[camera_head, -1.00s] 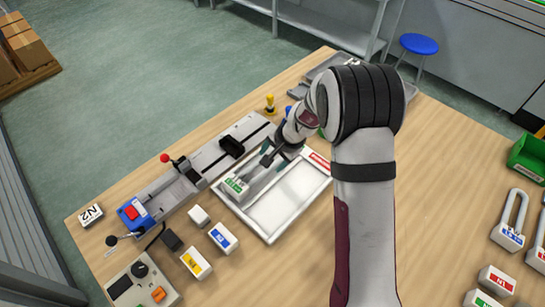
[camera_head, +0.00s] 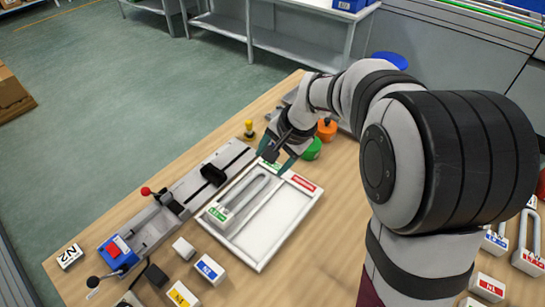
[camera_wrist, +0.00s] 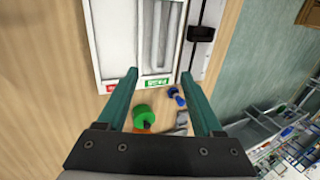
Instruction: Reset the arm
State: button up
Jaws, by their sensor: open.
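My gripper (camera_head: 277,160) is open and empty, above the far end of the white tray. In the wrist view its two teal fingers (camera_wrist: 160,75) are spread apart with nothing between them. The white tray (camera_head: 262,262) lies on the table and has two compartments, one with a green label and one with a red label. A grey U-shaped piece with a green-labelled white block (camera_head: 220,213) lies in the left compartment, apart from my gripper. The wrist view shows part of this U-shaped piece (camera_wrist: 158,40).
A long rail fixture (camera_head: 150,228) with a red-knobbed lever stands left of the tray. Green (camera_head: 312,150), orange (camera_head: 326,129) and yellow (camera_head: 249,129) items stand beyond it. White labelled blocks (camera_head: 208,269) sit at the front. Wood tabletop (camera_head: 320,245) is bare right of the tray.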

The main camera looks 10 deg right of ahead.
dwell(0.4)
jog(key=s+d+r+n+g+h, duration=0.1)
jog(key=s+r+n+g, duration=0.1)
jog(key=s, duration=2.7)
jog(key=shift+s+n+g, duration=0.4)
jog(key=shift+n+g, duration=0.3)
jog(key=shift+w, duration=0.1)
